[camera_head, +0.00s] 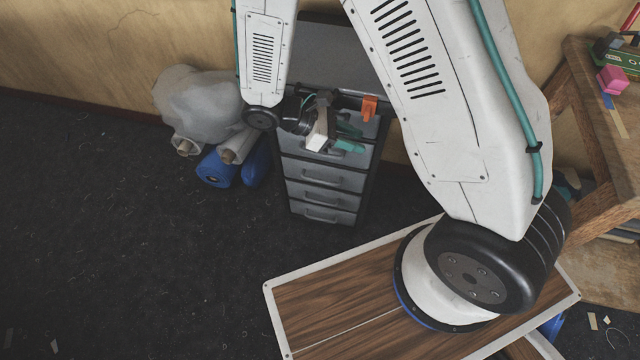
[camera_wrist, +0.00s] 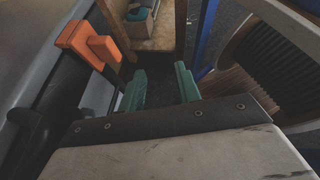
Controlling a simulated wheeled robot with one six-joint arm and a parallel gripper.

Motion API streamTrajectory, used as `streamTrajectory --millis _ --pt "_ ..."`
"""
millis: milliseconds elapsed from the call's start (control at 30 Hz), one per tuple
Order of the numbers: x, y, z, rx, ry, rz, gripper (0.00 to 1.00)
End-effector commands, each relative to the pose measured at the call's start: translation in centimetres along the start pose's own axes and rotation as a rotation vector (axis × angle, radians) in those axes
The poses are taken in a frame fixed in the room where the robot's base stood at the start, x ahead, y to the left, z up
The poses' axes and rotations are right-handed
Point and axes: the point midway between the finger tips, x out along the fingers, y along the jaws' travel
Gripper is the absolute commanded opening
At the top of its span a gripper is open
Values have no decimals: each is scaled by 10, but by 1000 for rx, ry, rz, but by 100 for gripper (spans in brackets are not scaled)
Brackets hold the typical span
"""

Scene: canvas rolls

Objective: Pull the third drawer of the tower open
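The grey drawer tower (camera_head: 295,205) stands against the wall in the head view, with several drawer fronts and bar handles. The lower drawers (camera_head: 321,199) look shut. My arm and gripper cover much of the upper fronts, so I cannot tell the state of those drawers. My gripper (camera_head: 349,138) is in front of the upper part of the tower. In the wrist view its two green fingers (camera_wrist: 162,88) are apart, with nothing between them. The grey tower face (camera_wrist: 50,60) runs along the left there, with an orange piece (camera_wrist: 88,45) on it.
Blue and pale rolls (camera_head: 216,168) and a grey wrapped bundle (camera_head: 198,100) lie left of the tower. A wooden workbench (camera_head: 590,130) stands at the right. A wood-grain panel with a pale rim (camera_head: 330,305) is in front.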

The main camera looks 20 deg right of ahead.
Motion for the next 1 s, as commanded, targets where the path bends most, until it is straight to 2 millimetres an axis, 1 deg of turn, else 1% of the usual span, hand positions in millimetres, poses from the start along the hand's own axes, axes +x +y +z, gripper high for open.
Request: streamTrajectory --millis 33,67,167,200,267,300,367,400,467,500,567,600,700,800,900,1000 --pt "6 4 -16 -67 -47 29 33" --pt "9 10 -25 -119 -76 59 33" --pt "16 38 -58 -345 -198 182 33" --pt "19 48 -74 -440 -253 230 33" --pt "23 62 -98 -578 -335 298 33" --pt "26 71 -116 -671 -393 342 33" --pt "31 82 -143 -807 -483 404 33" --pt "34 88 -163 -898 -545 445 33" --pt "40 94 -192 -1029 -641 501 33" --pt "44 97 -212 -1114 -706 537 33" --pt "52 100 -242 -1235 -802 587 33" --pt "57 100 -261 -1311 -866 617 33" --pt "70 96 -305 -1472 -1014 684 33" --pt "81 91 -337 -1589 -1132 733 33" --pt "89 86 -357 -1659 -1210 764 33" --pt "93 84 -367 -1692 -1247 778 33"
